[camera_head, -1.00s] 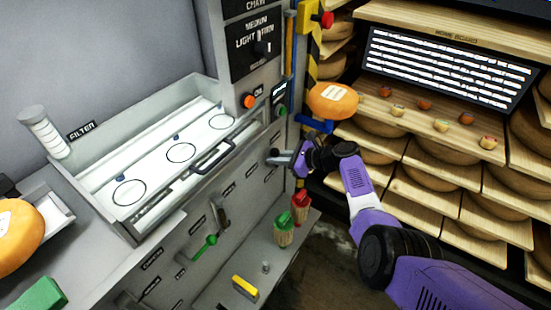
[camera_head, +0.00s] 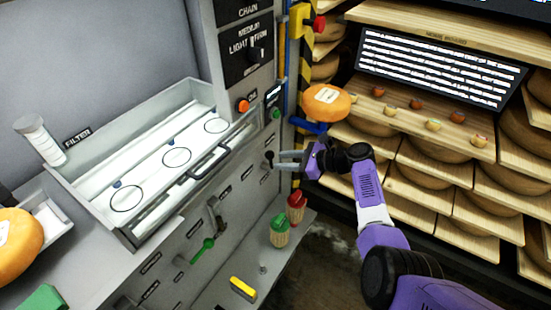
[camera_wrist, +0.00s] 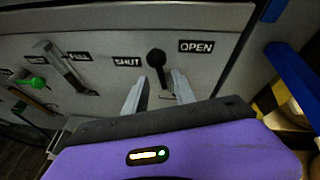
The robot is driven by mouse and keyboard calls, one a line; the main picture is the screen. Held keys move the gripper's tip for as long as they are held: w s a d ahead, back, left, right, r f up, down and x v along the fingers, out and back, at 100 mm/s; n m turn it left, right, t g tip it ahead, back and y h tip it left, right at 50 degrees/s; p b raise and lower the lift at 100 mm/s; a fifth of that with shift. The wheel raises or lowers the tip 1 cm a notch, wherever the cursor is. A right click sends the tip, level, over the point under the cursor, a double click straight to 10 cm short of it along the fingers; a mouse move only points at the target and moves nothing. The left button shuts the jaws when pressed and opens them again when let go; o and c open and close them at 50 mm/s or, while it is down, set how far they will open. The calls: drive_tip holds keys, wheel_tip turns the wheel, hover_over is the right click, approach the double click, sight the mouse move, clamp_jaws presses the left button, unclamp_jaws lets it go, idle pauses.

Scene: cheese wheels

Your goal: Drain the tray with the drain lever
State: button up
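A black-knobbed lever (camera_wrist: 156,60) sits on the grey machine front between the SHUT label (camera_wrist: 130,61) and the OPEN label (camera_wrist: 196,46). I take it as the drain lever; its knob stands roughly midway between the labels. It also shows in the head view (camera_head: 269,159). My gripper (camera_wrist: 160,77) is open, its two grey fingers on either side of the lever's lower part; I cannot tell whether they touch it. In the head view my gripper (camera_head: 281,160) points left at the panel. The tray (camera_head: 150,178) on top is pale inside, with several circle marks.
A green-handled lever (camera_head: 203,250) is on the panel left of my gripper. Green-topped (camera_head: 279,232) and red-topped (camera_head: 296,208) containers stand on a ledge below. An orange cheese wheel (camera_head: 326,102) rests on the shelf to the right; a blue bar (camera_head: 310,126) is near my gripper.

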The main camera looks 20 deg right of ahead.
drive_tip(key=shift+v, duration=1.1)
